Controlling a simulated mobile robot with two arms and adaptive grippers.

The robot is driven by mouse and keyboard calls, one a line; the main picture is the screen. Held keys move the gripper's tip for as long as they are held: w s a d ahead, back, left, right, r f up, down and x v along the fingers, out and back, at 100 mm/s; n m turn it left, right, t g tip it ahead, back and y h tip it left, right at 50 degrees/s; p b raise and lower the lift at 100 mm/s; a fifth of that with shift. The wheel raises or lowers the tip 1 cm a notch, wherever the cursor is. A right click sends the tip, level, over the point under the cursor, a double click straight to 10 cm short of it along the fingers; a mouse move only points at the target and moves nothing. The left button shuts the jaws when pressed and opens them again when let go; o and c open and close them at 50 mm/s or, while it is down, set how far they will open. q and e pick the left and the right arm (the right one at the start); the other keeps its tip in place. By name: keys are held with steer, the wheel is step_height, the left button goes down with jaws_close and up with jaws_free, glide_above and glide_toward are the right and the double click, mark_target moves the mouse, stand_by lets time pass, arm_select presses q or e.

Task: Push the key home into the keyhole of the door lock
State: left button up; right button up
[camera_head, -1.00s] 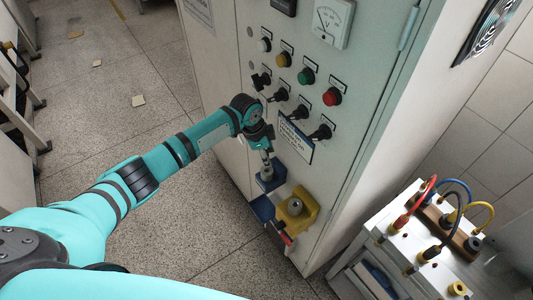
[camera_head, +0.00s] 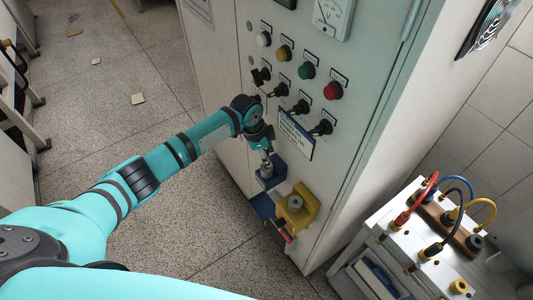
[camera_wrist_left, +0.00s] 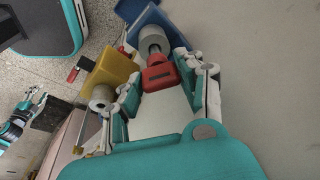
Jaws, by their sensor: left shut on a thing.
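My left gripper (camera_head: 267,164) is at the cabinet front, by a blue bracket (camera_head: 273,176). In the left wrist view the gripper (camera_wrist_left: 162,80) is shut on the red head of the key (camera_wrist_left: 159,76). The key points at a grey lock cylinder (camera_wrist_left: 152,37) set in the blue bracket (camera_wrist_left: 143,17). A short dark metallic part shows between the red head and the cylinder. The keyhole is hidden, and I cannot tell how deep the key sits.
A yellow bracket (camera_head: 310,202) with a grey cylinder sits beside the blue one. A red-handled part (camera_head: 286,238) hangs below it. Switches and coloured buttons (camera_head: 307,71) stick out above. A cart with cables (camera_head: 413,240) stands at right. The floor at left is mostly clear.

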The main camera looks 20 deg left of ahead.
arm_select(q)
steer(key=shift+f+b, duration=0.8)
steer(key=shift+f, duration=0.55)
steer(key=o, duration=1.2)
steer(key=v, duration=1.2)
